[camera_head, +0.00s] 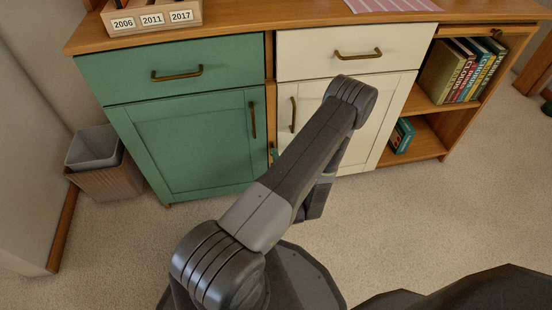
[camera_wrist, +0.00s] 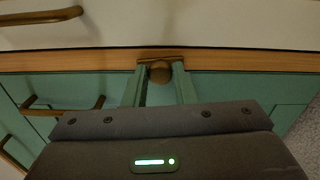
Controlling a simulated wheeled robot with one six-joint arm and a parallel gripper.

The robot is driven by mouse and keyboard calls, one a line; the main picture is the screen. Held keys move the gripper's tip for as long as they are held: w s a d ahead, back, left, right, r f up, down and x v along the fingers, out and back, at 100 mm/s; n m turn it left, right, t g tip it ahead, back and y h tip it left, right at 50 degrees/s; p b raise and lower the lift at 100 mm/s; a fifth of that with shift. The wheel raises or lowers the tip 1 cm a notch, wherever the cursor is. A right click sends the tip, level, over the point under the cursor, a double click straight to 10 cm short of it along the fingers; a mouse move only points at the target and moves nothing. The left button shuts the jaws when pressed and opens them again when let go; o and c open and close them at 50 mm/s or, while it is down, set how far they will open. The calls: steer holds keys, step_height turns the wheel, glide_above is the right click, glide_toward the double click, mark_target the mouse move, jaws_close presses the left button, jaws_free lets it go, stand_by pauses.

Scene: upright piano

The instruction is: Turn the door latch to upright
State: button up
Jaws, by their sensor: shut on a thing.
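The door latch (camera_wrist: 160,72) shows in the wrist view as a small rounded brown piece at the wooden strip beside the green door (camera_wrist: 225,88). My gripper (camera_wrist: 161,70) has one finger on each side of it and is shut on it. How far the latch is turned cannot be told, as the fingers and its end-on look hide its length. In the head view the green door (camera_head: 190,150) is closed, and my arm covers most of the latch area and the gripper.
A cream door and drawer (camera_head: 330,52) with brass handles stand right of the strip. Open shelves with books (camera_head: 462,70) are at the far right. A waste bin (camera_head: 95,150) stands left of the cabinet. Carpet in front is clear.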

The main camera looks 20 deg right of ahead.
steer(key=shift+m, duration=0.7)
steer(key=o, duration=0.9)
steer(key=p+v, duration=0.3)
steer(key=v, duration=1)
steer(key=shift+s+a, duration=0.15)
steer(key=shift+s, duration=0.2)
steer(key=b+x, duration=0.3)
steer(key=x, duration=1.1)
steer(key=shift+s, duration=0.1)
